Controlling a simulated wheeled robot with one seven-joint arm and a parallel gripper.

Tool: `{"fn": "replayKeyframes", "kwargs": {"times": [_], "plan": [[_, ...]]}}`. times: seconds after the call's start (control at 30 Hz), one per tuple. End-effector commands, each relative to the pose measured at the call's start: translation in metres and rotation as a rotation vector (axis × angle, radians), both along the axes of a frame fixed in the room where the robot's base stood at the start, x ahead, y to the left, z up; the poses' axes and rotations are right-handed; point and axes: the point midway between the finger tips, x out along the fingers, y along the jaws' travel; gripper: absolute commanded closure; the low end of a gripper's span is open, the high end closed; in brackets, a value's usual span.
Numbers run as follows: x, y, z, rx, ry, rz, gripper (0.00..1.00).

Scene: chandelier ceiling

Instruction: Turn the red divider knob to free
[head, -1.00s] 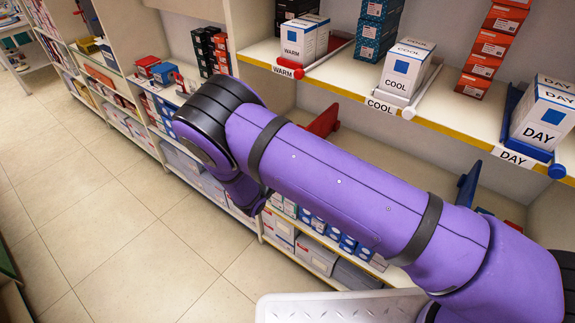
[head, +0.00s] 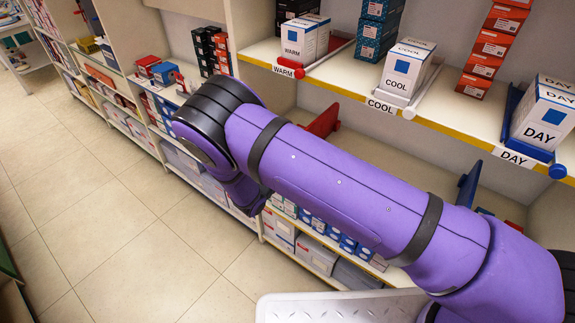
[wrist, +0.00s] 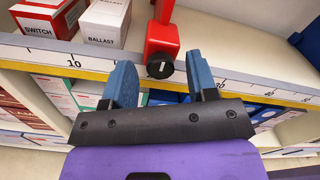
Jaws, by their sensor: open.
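The red divider (wrist: 162,38) stands at the shelf's front edge in the wrist view. Its round black knob (wrist: 160,66) faces me and bears a small white mark; the setting is too small to read. My gripper (wrist: 161,78) is open. Its two blue fingers are left and right of the knob, with gaps on both sides, and nothing is held. In the head view, a red divider panel (head: 323,122) shows above my purple arm; my arm hides the gripper and the area below it.
A ruler strip (wrist: 235,82) runs along the shelf edge. A blue panel (wrist: 310,42) stands at right. The shelf between is bare. WARM (head: 304,38), COOL (head: 405,70) and DAY (head: 543,118) boxes stand above.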

Motion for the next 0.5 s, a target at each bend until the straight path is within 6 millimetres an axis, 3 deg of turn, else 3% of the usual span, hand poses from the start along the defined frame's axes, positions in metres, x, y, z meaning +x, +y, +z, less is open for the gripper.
{"fn": "replayKeyframes", "kwargs": {"times": [0.5], "plan": [[-0.065,0.051,-0.001,0.001,0.001,0.004,0.47]]}}
